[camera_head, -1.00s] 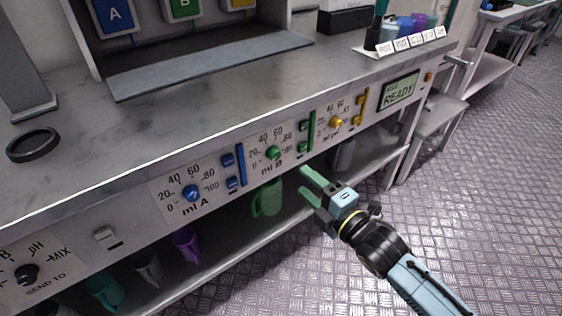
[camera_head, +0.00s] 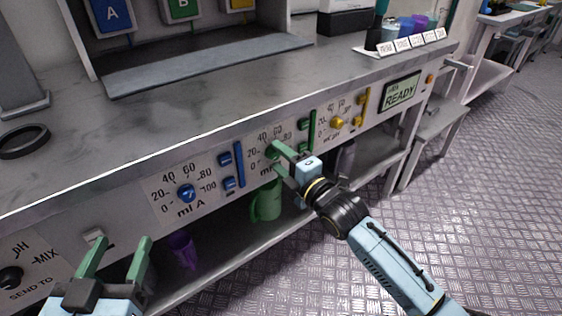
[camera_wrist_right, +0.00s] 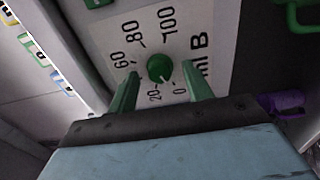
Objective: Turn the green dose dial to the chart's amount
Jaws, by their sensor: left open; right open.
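The green dose dial (camera_wrist_right: 159,68) sits on the white "ml B" plate, with numbers from 0 to 100 around it; where it points is too small to read surely. My right gripper (camera_wrist_right: 160,75) is open, with one green fingertip on each side of the dial. In the head view this gripper (camera_head: 277,158) is in front of the "ml B" plate (camera_head: 257,164) and partly hides the dial. I cannot tell whether the fingers touch it. My left gripper (camera_head: 118,246) is open and empty at the lower left, in front of the bench. No dose chart is recognisable.
The blue "ml A" dial (camera_head: 186,193) is left of the green one, and a yellow dial (camera_head: 337,123) is right of it. A display (camera_head: 399,93) reads READY. A green jug (camera_head: 266,203) and a purple cup (camera_head: 183,250) stand on the lower shelf.

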